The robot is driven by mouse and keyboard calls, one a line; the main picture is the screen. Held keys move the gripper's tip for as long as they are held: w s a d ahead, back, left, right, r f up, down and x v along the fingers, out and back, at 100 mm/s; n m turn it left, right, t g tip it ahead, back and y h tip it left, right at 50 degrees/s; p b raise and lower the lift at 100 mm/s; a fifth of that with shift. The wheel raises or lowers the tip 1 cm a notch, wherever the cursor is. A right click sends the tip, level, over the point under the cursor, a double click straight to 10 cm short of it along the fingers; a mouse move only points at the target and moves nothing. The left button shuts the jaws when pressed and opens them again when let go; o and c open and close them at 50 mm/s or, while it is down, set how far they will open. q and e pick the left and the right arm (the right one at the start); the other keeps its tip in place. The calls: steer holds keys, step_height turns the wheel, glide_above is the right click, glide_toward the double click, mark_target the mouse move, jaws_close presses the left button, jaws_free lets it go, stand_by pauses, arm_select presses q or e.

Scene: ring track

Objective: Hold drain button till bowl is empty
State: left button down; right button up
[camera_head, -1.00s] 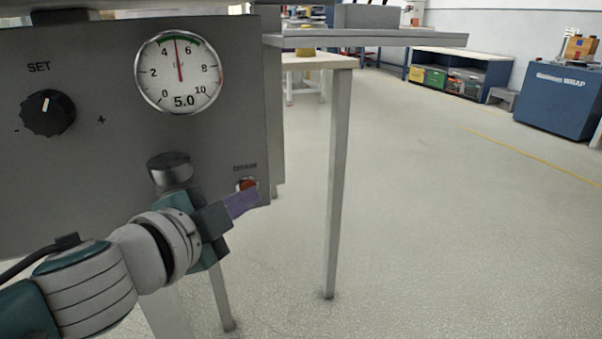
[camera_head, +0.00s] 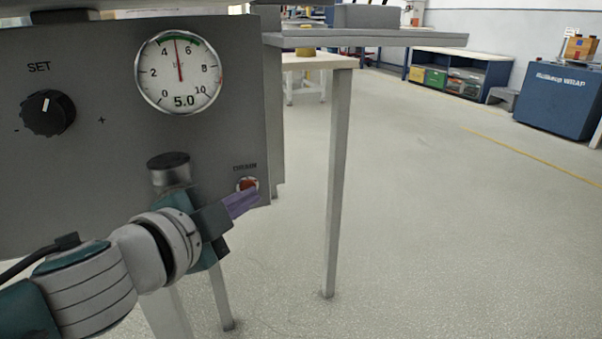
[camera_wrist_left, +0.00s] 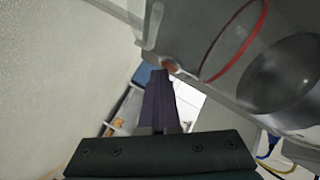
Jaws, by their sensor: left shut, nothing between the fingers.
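The red drain button (camera_head: 247,184) sits at the lower right of the grey panel (camera_head: 110,160), under a small label. It also shows in the left wrist view (camera_wrist_left: 170,67). My left gripper (camera_head: 252,196) is shut and empty, its purple fingertips just below the button's lower edge. In the left wrist view the fingertips (camera_wrist_left: 160,76) are close to the button; I cannot tell whether they touch it. The round gauge (camera_head: 179,72) reads 5.0, its needle within the green band. I cannot identify the bowl with certainty. My right gripper is not in view.
A black SET knob (camera_head: 48,113) is on the panel's left. A metal cylinder (camera_head: 170,166) sticks out above my left wrist. A grey shelf (camera_head: 370,39) juts out at the top right, with a table leg (camera_head: 337,180) below. The floor to the right is clear.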

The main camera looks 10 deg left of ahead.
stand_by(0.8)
arm_select(q)
steer(key=shift+s+d, duration=0.4)
steer(key=shift+s, duration=0.25)
steer(key=shift+d, duration=0.1)
steer(key=s+d, duration=0.1)
steer(key=s, duration=0.1)
steer(key=s+d, duration=0.1)
steer(key=s, duration=0.1)
steer(key=shift+s+d+p, duration=0.1)
steer(key=shift+d+p, duration=0.25)
